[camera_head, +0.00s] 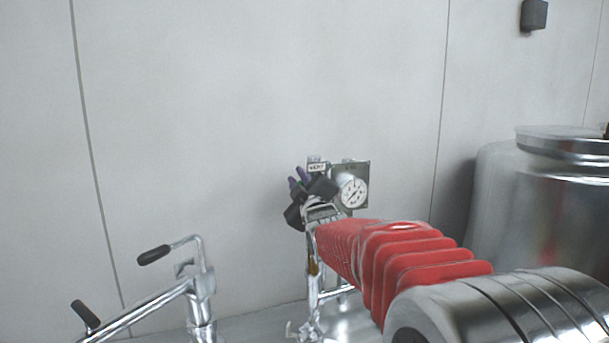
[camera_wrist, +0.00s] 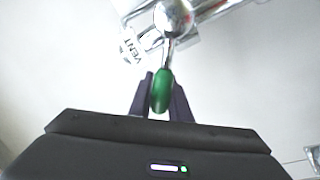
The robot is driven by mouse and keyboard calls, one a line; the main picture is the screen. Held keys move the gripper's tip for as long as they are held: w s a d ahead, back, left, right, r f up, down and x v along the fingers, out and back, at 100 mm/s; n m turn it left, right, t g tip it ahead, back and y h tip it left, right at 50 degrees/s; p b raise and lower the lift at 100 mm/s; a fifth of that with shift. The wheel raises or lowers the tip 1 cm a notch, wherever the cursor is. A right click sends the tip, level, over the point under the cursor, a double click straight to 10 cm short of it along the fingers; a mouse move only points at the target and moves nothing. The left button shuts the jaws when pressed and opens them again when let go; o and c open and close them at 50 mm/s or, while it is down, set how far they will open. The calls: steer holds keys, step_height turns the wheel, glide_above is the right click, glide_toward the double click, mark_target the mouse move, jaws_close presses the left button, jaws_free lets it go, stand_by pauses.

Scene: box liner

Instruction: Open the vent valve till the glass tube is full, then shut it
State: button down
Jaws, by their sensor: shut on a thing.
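The vent valve has a green handle (camera_wrist: 162,91) on a chrome stem below a round chrome knob (camera_wrist: 173,18) in the wrist view. My gripper (camera_wrist: 161,100) has its two dark fingers on either side of the green handle and is shut on it. In the head view my gripper (camera_head: 302,182) is at the VENT label (camera_head: 317,167), and the handle is hidden there. I cannot make out a glass tube or its level in either view.
A chrome pipe with black-gripped levers (camera_head: 155,255) stands at the lower left. A large steel vessel (camera_head: 565,215) is at the right.

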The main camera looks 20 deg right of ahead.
steer(key=shift+a+f+n+t+y, duration=0.1)
steer(key=shift+a+f+n+y, duration=0.3)
steer(key=shift+f+n, duration=0.8)
steer(key=shift+a+f+n+t+y, duration=0.1)
steer(key=shift+a+f+n+y, duration=0.4)
steer(key=shift+n, duration=1.35)
steer(key=shift+a+f+n+t+y, duration=0.1)
steer(key=shift+a+f+n+y, duration=0.25)
steer(key=shift+f+n, duration=0.9)
steer(key=shift+r+n, duration=0.25)
steer(key=shift+n, duration=0.05)
steer(key=c, duration=2)
jaws_free()
steer(key=shift+c, duration=0.2)
steer(key=o, duration=0.4)
steer(key=shift+r, duration=0.1)
steer(key=shift+d, duration=0.1)
